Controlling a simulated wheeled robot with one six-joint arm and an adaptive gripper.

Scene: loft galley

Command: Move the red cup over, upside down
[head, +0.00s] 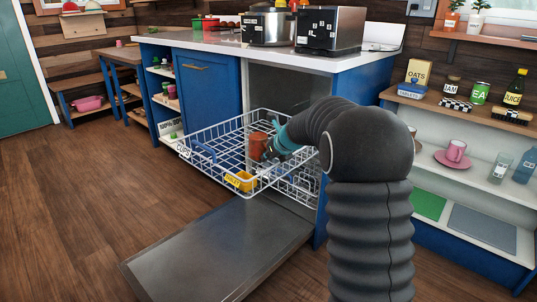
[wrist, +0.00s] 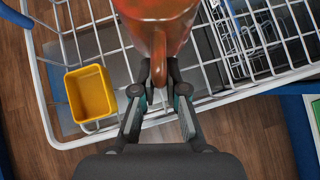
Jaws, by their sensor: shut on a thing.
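The red cup (head: 258,145) is at the dishwasher's pulled-out wire rack (head: 222,126). My gripper (head: 270,152) reaches it from the right. In the wrist view the cup (wrist: 158,12) is at the top edge, partly cut off, and my gripper (wrist: 160,88) is shut on its handle. The cup is over the wire rack (wrist: 225,70). I cannot tell whether it touches the wires, or which way its mouth faces.
A yellow container (head: 241,181) sits at the rack's front corner. A label reading CUPS (head: 183,150) hangs on the rack's left edge. The dishwasher door (head: 220,250) lies open below.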

